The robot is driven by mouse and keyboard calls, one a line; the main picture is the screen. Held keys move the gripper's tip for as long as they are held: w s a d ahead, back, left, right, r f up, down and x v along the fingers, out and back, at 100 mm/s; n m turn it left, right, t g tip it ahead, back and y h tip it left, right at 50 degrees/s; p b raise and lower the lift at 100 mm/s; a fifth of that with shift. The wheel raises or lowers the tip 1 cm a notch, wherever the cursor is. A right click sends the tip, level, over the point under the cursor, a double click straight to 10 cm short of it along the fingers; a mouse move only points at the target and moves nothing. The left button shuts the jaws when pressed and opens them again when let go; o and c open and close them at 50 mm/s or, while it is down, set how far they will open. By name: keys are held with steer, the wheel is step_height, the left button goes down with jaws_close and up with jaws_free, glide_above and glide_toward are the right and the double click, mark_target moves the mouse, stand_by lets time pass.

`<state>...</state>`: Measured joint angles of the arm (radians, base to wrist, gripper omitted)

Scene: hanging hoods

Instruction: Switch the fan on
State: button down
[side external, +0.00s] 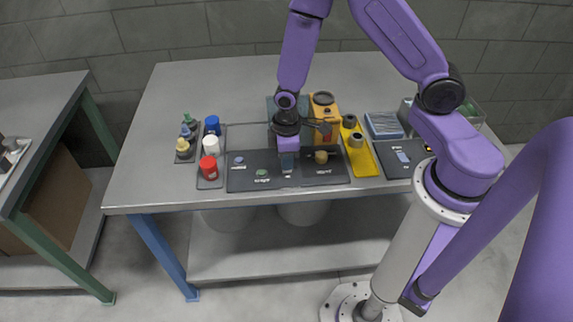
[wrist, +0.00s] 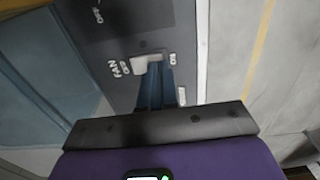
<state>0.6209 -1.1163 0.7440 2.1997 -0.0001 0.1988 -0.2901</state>
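The fan switch (wrist: 147,64) is a pale lever on a dark grey panel in the wrist view. The word FAN and OFF stand to its left, ON to its right. My gripper (wrist: 159,80) has its blue fingers close together, with nothing seen between them. The fingertips are at the lever's right part and cover some of it; whether they touch it I cannot tell. In the side view my gripper (side external: 287,166) points down over the dark panel (side external: 305,178) at the table's front and hides the switch there.
A purple knob (side external: 239,160) and a green knob (side external: 261,172) are left of my gripper, a tan knob (side external: 321,156) right. Red (side external: 209,168), white and blue caps stand further left. A yellow tray (side external: 363,158) and another dark panel (side external: 403,157) lie right. The table's back left is clear.

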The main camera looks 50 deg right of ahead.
steer(key=shift+f, duration=0.55)
stand_by(0.4)
steer(key=shift+r, duration=3.55)
steer(key=s+r+n, duration=0.1)
steer(key=s+r, duration=0.6)
steer(key=s, duration=0.3)
steer(key=s+r+n, duration=0.2)
steer(key=s+r, duration=0.6)
steer(key=s, duration=0.2)
steer(key=shift+s+d+n, duration=0.3)
steer(key=shift+d, duration=0.15)
